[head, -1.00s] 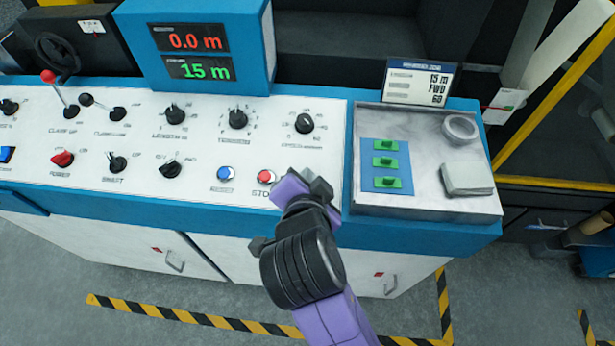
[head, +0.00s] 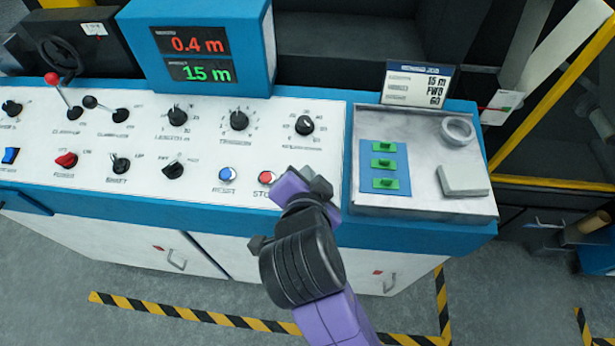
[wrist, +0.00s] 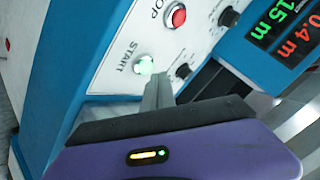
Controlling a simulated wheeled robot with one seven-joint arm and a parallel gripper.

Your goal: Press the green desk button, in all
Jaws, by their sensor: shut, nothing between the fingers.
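The green START button (wrist: 144,65) glows on the white sloped desk panel in the wrist view. In the head view it is hidden behind my gripper (head: 318,187). My gripper is shut and empty. In the wrist view its closed fingertips (wrist: 161,78) are right beside the green button; I cannot tell whether they touch the panel. The red STOP button (head: 267,177) is just left of my gripper and also shows in the wrist view (wrist: 179,17).
A blue RESET button (head: 227,174) and several knobs and levers fill the panel to the left. A display box (head: 197,50) reads 0.4 m in red and 15 m in green. A grey tray (head: 470,208) at right holds a blue pad with green pieces, a ring and a pale block.

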